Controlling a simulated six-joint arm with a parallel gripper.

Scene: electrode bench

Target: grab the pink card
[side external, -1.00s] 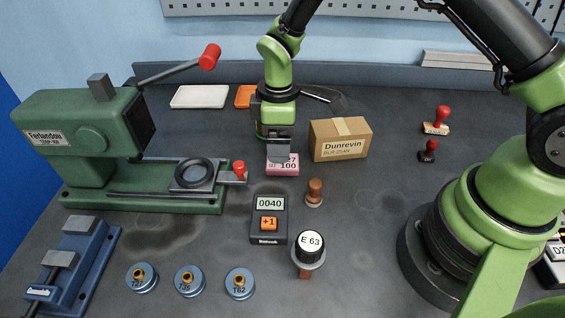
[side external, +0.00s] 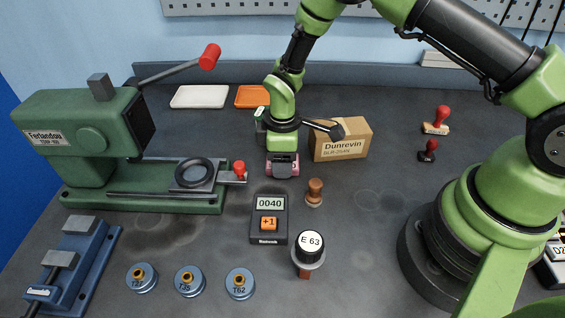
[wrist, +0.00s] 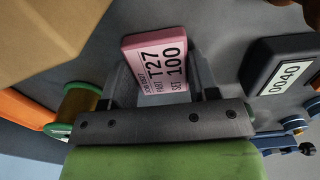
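The pink card (wrist: 158,62), printed "T27" and "SET 100", is a thick block. In the wrist view it lies between the two fingers of my gripper (wrist: 165,85). The fingers stand on either side of it and look apart, with a small gap at the right; contact at the left edge is hard to tell. In the side view my gripper (side external: 282,170) is low over the card, pointing down and hiding most of it. Only the card's edges (side external: 269,170) show beside the gripper.
A cardboard box (side external: 341,140) stands close to the right of my gripper. A green press (side external: 85,140) with a red-knobbed slide is at left. A counter (side external: 269,236) and a wooden peg (side external: 314,192) stand in front. Orange and white trays (side external: 199,96) lie behind.

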